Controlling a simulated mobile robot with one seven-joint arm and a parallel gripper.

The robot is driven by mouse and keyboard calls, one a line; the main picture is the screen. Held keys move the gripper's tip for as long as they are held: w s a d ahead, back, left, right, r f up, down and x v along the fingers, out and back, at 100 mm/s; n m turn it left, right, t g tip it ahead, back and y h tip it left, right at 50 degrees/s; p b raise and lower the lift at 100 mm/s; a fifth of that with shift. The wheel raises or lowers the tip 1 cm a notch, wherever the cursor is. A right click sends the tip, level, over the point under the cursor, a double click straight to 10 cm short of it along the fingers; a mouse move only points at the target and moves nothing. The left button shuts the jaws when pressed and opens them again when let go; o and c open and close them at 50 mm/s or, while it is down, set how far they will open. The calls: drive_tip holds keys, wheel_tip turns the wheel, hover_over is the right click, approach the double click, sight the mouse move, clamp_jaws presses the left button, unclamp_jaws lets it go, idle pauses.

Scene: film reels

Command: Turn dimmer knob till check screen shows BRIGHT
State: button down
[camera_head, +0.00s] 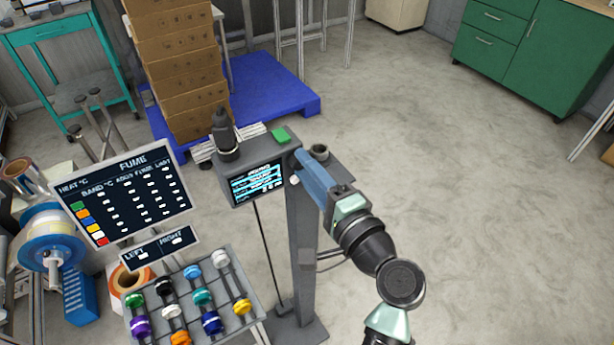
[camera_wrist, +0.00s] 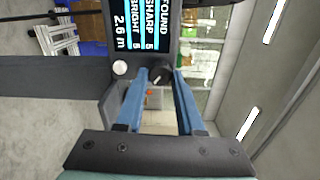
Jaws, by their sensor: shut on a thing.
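The check screen (camera_head: 257,185) is a dark panel with pale blue lines on a grey box in the head view, too small to read there. In the wrist view the screen (camera_wrist: 138,28) is turned sideways and reads SHARP 5, BRIGHT 5 and 2.6 m, with one line ending in OUND. My gripper (camera_head: 306,165) reaches the right side of the box with its blue fingers. In the wrist view my gripper (camera_wrist: 161,76) is shut on a small dark knob (camera_wrist: 159,75), taken as the dimmer knob. The fingers hide the knob in the head view.
A white round button (camera_wrist: 120,67) sits beside the screen. The box stands on a grey post (camera_head: 303,260). A FUME board (camera_head: 130,190) and a reel tray (camera_head: 215,330) stand left. Right floor is clear.

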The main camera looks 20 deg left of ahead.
drive_tip(key=shift+n, duration=0.3)
drive_tip(key=c, duration=0.5)
unclamp_jaws()
drive_tip(key=b+v, duration=0.2)
drive_tip(key=v, duration=1.1)
